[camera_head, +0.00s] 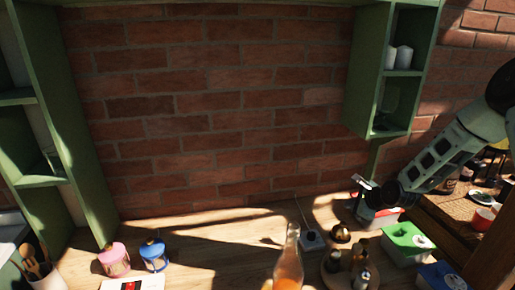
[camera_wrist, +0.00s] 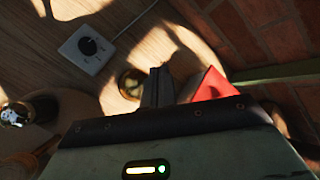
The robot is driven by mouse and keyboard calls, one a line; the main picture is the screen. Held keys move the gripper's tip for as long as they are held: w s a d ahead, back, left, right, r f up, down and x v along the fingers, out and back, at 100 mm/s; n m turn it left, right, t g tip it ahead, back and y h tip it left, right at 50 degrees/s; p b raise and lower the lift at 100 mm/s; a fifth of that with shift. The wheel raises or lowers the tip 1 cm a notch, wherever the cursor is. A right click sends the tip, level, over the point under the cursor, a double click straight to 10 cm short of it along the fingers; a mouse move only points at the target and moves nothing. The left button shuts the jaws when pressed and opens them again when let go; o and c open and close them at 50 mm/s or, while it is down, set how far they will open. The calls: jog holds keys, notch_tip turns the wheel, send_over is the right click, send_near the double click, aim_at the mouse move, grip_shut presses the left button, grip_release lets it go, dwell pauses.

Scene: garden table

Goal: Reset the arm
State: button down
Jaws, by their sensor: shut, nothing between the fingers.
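My arm reaches in from the right in the head view, and my gripper (camera_head: 366,183) hangs over the right part of the wooden table (camera_head: 210,235), in front of the green wall shelf's lower end. In the wrist view my gripper (camera_wrist: 159,72) points down at the table with its dark fingers together and nothing between them. A red box (camera_wrist: 207,88) shows just right of the fingers, partly hidden by my gripper. A small round jar (camera_wrist: 132,84) is just left of them.
A white dial box (camera_head: 312,239), a glass bottle (camera_head: 289,262), a round board with small bottles (camera_head: 345,270) and a green-lidded box (camera_head: 407,241) crowd the table's right. Pink (camera_head: 114,259) and blue (camera_head: 153,254) jars stand left. The table's back middle is clear. A green shelf (camera_head: 393,80) hangs above.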

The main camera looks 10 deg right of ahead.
jog(key=s+a+r+n+g+h, duration=0.1)
jog(key=s+a+r+n+g, duration=0.3)
jog(key=s+r+n, duration=0.65)
jog(key=s+a+r+n+g+h, duration=0.1)
jog(key=s+a+r+n+g, duration=0.1)
jog(key=s+a+r+n, duration=0.85)
jog(key=s+a+f+n+g+b, duration=0.1)
jog(key=s+a+f+n+b, duration=0.3)
jog(key=s+a, duration=0.3)
jog(key=s+a+f+n+g+b, duration=0.2)
jog(key=s+a+f+n+b, duration=0.2)
jog(key=s+a+n, duration=0.3)
jog(key=s, duration=0.3)
jog(key=shift+a+f, duration=0.35)
jog(key=shift+s, duration=0.1)
